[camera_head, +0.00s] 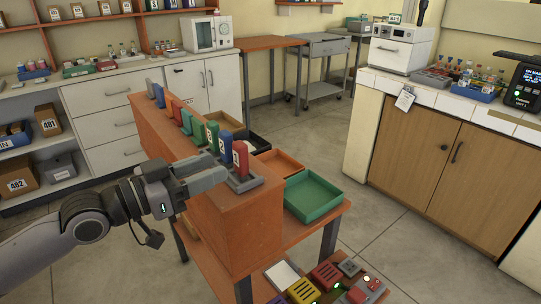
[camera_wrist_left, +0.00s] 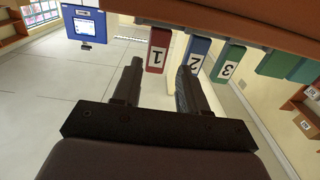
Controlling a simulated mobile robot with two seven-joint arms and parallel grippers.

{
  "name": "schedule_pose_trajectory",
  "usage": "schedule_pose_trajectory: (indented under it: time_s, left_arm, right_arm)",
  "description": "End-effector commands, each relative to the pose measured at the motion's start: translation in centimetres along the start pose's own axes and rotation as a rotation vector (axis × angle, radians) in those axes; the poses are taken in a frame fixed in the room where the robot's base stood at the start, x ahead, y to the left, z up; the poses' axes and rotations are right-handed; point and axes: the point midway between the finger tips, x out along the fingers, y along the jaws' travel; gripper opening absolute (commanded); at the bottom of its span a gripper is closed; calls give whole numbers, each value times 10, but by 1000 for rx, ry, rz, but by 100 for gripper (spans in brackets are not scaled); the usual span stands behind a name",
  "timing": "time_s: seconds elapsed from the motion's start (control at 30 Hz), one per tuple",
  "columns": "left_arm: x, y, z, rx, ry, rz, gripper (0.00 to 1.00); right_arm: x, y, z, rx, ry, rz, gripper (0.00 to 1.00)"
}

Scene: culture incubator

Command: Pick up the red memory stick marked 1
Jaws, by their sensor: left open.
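The red memory stick marked 1 (camera_head: 241,158) stands upright in a grey holder (camera_head: 246,183) at the near end of the orange raised shelf. The blue stick marked 2 (camera_head: 225,148) stands just beyond it. My left gripper (camera_head: 213,172) is open beside the red stick, on its left in the head view. In the left wrist view the red stick (camera_wrist_left: 158,50) lies ahead of the gap between my two fingers (camera_wrist_left: 158,85), apart from them. The right finger points toward the blue stick (camera_wrist_left: 196,58). My right gripper is not in view.
More sticks, including a green one marked 3 (camera_wrist_left: 229,61), continue along the row. A green tray (camera_head: 313,196) and an orange tray (camera_head: 279,163) lie right of the shelf. Colored modules (camera_head: 326,275) sit on the lower level. The floor to the right is clear.

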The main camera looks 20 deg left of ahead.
Motion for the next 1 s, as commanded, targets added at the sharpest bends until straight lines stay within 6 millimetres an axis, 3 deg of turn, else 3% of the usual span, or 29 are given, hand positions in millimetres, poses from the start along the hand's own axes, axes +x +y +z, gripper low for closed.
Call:
schedule_pose_trajectory:
  time_s: [0.63,1.0]
  left_arm:
    - [26,1,-4,0,7,5,43]
    - [65,3,-1,-1,7,5,43]
  right_arm:
    - [-5,-1,-6,0,-2,-2,43]
    - [-12,-1,-14,0,-3,-2,43]
